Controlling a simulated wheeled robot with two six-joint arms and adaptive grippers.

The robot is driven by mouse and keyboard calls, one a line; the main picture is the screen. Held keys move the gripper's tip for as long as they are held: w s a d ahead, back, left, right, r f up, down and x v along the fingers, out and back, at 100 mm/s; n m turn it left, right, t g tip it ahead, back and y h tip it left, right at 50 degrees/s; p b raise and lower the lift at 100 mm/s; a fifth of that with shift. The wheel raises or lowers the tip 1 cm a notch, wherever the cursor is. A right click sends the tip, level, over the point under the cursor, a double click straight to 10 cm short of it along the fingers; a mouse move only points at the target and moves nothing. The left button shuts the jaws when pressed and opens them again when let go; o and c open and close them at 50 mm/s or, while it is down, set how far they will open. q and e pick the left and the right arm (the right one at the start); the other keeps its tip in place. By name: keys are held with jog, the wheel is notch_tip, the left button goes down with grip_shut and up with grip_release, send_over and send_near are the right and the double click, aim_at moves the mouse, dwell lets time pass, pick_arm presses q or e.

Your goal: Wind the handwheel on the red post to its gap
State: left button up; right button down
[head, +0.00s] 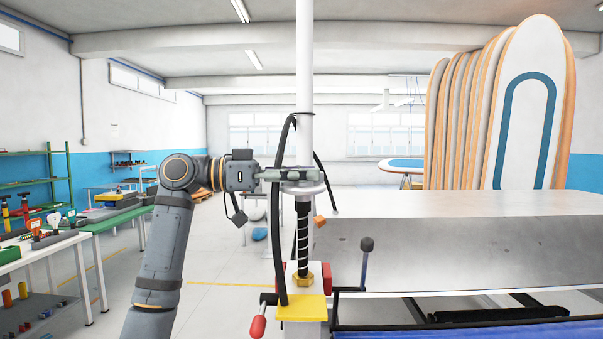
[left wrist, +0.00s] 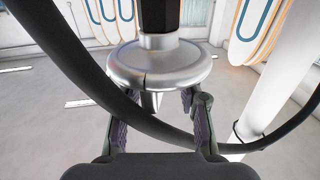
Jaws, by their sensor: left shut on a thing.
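The silver handwheel (head: 303,188) sits at the top of a dark threaded screw (head: 302,238). In the left wrist view it is a round metal disc (left wrist: 160,66) with a collar above it. My left gripper (head: 290,174) reaches in from the left at the wheel's height. In the left wrist view its two fingers (left wrist: 160,112) are apart, one on each side under the near rim, and shut on the wheel. The screw enters a brass nut (head: 303,280) above a yellow plate (head: 301,309), with red parts (head: 327,276) beside it. The gap is not clearly visible. My right gripper is not in view.
A black hose (head: 278,225) loops beside the screw and crosses the left wrist view (left wrist: 75,60). A white pole (head: 304,80) rises behind the wheel. A black-knobbed crank (head: 366,245) and a red handle (head: 258,327) stick out low.

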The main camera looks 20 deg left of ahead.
pick_arm(q)
jog(key=shift+r, duration=0.2)
jog(key=o, duration=1.2)
jog(key=shift+f, duration=0.1)
jog(key=v, duration=1.2)
